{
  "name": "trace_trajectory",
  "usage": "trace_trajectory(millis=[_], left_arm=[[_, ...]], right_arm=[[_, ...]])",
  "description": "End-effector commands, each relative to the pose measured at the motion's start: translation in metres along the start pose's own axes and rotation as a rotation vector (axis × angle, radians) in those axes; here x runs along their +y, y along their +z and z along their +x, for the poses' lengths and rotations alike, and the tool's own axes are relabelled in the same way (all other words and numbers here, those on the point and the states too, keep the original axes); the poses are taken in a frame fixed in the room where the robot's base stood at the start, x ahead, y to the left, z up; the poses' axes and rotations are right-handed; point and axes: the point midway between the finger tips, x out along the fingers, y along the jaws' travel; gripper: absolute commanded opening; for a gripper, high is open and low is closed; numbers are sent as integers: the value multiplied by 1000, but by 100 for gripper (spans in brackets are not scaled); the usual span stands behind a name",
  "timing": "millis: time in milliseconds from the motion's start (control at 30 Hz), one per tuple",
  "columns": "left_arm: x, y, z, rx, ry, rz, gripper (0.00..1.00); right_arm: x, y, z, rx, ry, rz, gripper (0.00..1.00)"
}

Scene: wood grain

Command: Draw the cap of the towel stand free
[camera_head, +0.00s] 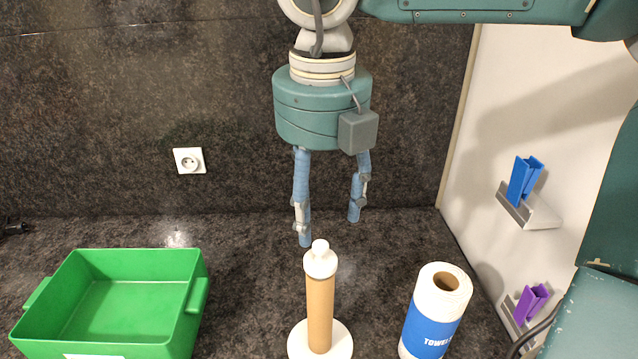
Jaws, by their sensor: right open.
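The towel stand (320,310) is a tan upright rod on a round white base (338,345). Its white cap (320,262), with a small knob on top, sits on the rod's upper end. My right gripper (329,228) hangs pointing down, its two blue fingers apart and empty. In the picture the fingertips are just above the cap, one to each side of it; they appear apart from the cap. How far behind or above the cap they are, I cannot tell. My left gripper is not in view.
A paper towel roll (436,310) with a blue label stands right of the stand. An empty green bin (120,300) is at the left. Blue (524,180) and purple (530,303) clips sit on small wall shelves at the right. A socket (189,160) is on the back wall.

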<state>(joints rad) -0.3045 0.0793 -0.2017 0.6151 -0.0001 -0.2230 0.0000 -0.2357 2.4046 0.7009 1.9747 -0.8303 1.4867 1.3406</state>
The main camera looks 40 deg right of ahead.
Motion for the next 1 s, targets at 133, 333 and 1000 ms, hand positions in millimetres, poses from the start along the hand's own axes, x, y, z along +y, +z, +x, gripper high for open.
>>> trace_trajectory(millis=[133,333,1000], left_arm=[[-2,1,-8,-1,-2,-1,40],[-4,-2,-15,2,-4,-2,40],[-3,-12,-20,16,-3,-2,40]], right_arm=[[0,-1,26,7,1,-1,58],[0,-2,61,7,3,-1,58],[1,0,91,2,7,2,42]])
